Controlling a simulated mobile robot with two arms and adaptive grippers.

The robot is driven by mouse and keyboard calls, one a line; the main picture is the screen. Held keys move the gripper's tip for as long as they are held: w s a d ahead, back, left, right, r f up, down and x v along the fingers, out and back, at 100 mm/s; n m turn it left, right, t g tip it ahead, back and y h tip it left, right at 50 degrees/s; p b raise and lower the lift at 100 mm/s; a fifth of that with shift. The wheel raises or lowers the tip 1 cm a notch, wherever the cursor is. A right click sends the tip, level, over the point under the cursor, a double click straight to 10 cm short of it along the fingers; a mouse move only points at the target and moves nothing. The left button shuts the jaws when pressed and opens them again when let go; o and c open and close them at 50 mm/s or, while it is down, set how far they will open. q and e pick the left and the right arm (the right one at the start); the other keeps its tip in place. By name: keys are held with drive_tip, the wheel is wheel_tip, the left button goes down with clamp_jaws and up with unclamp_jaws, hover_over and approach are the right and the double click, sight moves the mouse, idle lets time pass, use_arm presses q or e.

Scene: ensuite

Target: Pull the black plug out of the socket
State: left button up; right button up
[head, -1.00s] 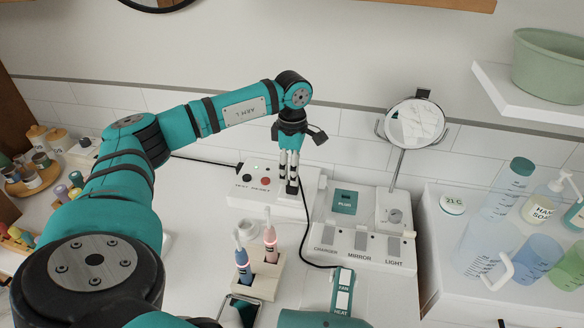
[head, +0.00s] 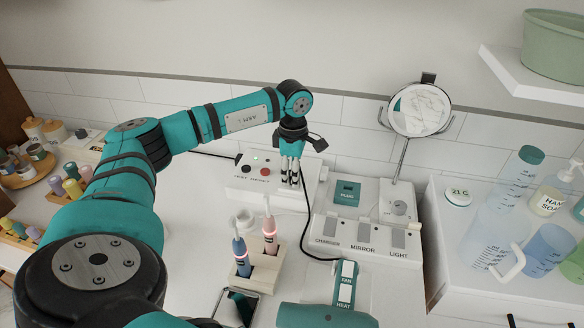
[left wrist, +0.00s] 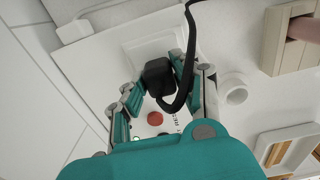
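The black plug (left wrist: 158,77) shows in the left wrist view between the two fingers of my left gripper (left wrist: 157,80). The cord (head: 305,210) hangs from there towards the teal dryer. The plug's prongs and the socket holes are hidden. My right gripper is not in view.
Red and black buttons (head: 265,172) sit beside the fingers on the box. A toothbrush stand (head: 265,280) is in front, and a switch panel (head: 365,236) is to the right. The wall (head: 355,145) is close behind. A mirror (head: 420,108) stands right.

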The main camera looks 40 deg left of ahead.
use_arm(q)
clamp_jaws()
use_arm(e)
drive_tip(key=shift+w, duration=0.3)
use_arm(q)
drive_tip(key=shift+w+a+r, duration=0.1)
drive_tip(key=shift+r, duration=0.25)
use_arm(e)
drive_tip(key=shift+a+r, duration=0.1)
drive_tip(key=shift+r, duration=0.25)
use_arm(q)
drive_tip(key=shift+r+p, duration=0.4)
drive_tip(key=shift+p, duration=0.1)
drive_tip(key=shift+r, duration=0.15)
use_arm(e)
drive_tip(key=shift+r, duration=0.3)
use_arm(q)
drive_tip(key=shift+r+p, duration=0.95)
drive_tip(key=shift+r, duration=0.15)
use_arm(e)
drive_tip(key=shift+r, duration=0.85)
use_arm(q)
drive_tip(key=shift+r+p, duration=2.15)
drive_tip(key=shift+r, duration=0.85)
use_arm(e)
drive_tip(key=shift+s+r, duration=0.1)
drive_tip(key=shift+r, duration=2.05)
